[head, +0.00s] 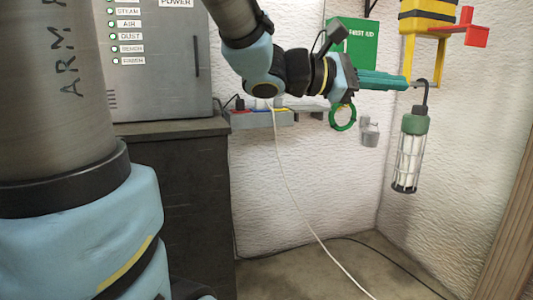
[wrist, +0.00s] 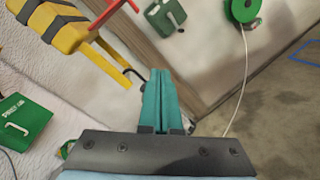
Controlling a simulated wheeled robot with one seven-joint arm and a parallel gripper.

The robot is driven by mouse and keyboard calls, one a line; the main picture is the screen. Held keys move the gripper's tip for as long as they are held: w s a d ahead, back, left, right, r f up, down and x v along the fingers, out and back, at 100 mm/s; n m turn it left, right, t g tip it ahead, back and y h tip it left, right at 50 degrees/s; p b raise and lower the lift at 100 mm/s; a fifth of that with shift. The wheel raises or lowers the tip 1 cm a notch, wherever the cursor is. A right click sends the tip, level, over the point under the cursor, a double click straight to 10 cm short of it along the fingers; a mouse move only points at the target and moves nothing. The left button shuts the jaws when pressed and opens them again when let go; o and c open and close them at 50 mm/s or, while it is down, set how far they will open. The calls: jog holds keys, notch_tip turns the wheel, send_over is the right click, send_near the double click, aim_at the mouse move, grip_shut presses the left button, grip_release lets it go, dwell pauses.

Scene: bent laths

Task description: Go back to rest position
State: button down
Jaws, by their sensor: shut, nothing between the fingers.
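My gripper (head: 408,84) reaches to the right in the head view, with long teal fingers pressed together and nothing between them. In the wrist view the shut fingers (wrist: 157,72) point up the picture. A caged work lamp (head: 409,155) with a green top hangs by a dark hook close to the fingertips in the head view. I cannot tell whether the fingertips touch the hook. The lamp's body is not clear in the wrist view.
A yellow-and-black bracket (head: 428,22) with a red arm (head: 468,28) juts from the wall above the fingers. A green first-aid box (head: 353,42) is behind my wrist. A grey cabinet (head: 160,75) stands left on a dark counter (head: 175,128). A white cable (head: 291,190) runs to the floor.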

jog(key=a+f+m+y+p, duration=0.35)
jog(key=a+f+y, duration=0.55)
jog(key=f, duration=0.6)
jog(key=w+a+f+m+y+p, duration=0.1)
jog(key=a+f+m+y, duration=0.3)
jog(key=a, duration=0.7)
jog(key=w+a+f+m+y+p, duration=0.1)
jog(key=a+f+m+y+p, duration=0.2)
jog(key=a, duration=0.8)
jog(key=shift+w+f+m+y+p, duration=0.35)
jog(key=shift+f+y+p, duration=0.05)
jog(key=shift+y, duration=0.1)
